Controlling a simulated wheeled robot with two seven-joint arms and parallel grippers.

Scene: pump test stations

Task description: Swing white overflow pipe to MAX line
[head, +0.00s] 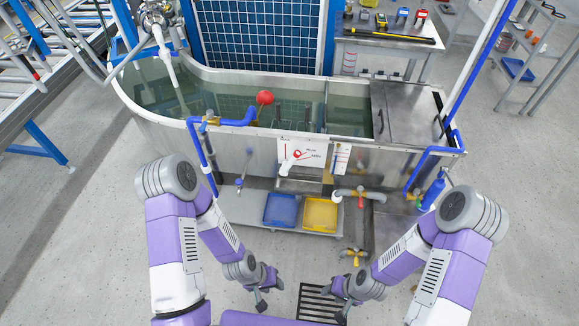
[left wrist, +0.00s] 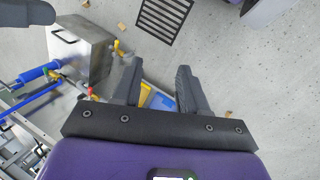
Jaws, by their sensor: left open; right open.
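A short white pipe (head: 289,163) sits on the front wall of the water tank (head: 165,125), tilted up to the right. It lies in front of a white plate (head: 313,146) with red marks; the lettering is too small to read surely, so I cannot tell which mark is the MAX line. My left gripper (head: 269,297) is open and empty, low in front of the tank and well apart from the pipe. Its two fingers also show in the left wrist view (left wrist: 158,88). My right gripper (head: 341,303) is open and empty, to the right of the left one.
A blue tray (head: 281,210) and a yellow tray (head: 320,214) stand on the low shelf under the plate. Grey pipework with a red valve (head: 361,199) juts out to their right. A red ball float (head: 265,97) is in the tank. A floor grate (head: 318,303) lies near my grippers.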

